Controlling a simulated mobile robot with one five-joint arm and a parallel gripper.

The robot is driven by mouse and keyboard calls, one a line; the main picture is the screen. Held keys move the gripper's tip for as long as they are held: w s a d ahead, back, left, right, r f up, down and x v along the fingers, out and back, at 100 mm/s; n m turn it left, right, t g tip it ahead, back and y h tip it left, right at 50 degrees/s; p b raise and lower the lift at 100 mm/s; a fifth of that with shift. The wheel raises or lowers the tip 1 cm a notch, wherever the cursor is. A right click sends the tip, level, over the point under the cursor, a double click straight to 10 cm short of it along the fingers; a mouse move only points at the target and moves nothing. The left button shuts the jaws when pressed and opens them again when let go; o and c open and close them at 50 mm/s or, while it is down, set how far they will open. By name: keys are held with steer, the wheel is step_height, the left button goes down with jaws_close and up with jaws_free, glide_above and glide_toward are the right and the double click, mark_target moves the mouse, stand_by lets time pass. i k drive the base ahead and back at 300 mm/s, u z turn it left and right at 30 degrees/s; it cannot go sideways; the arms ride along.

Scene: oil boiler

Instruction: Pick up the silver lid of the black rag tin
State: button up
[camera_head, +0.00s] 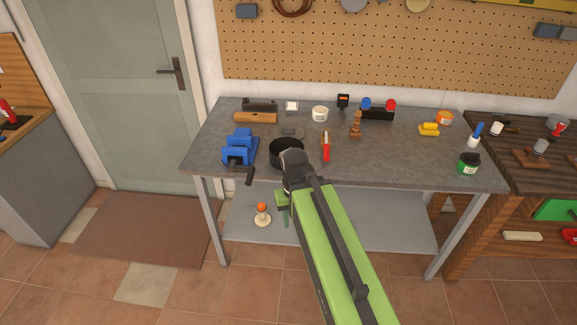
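The black round tin (284,146) stands on the grey workbench, left of centre, and looks open at the top. A flat grey disc (289,131), which looks like its silver lid, lies just behind the tin. Its colour is close to the bench top, so its edge is faint. My green arm reaches up from the bottom right. Its dark end with my gripper (292,157) overlaps the front right of the tin in this view. The fingers are too small and dark to tell open from shut. I cannot tell whether they touch the tin.
On the workbench (405,165), a blue vise (238,147) stands left of the tin. A red-handled tool (326,150) lies to its right. A wooden-brown roll (255,117), a white tub (320,114) and a brown upright piece (356,125) stand behind. The bench's front right is mostly clear.

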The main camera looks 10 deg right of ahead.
mark_target(295, 131)
steer(key=i, duration=0.45)
steer(key=u, duration=2.4)
steer(key=k, duration=0.3)
steer(key=u, duration=1.05)
steer(key=k, duration=0.4)
steer(key=z, duration=2.35)
steer(key=i, duration=0.9)
steer(key=u, duration=0.05)
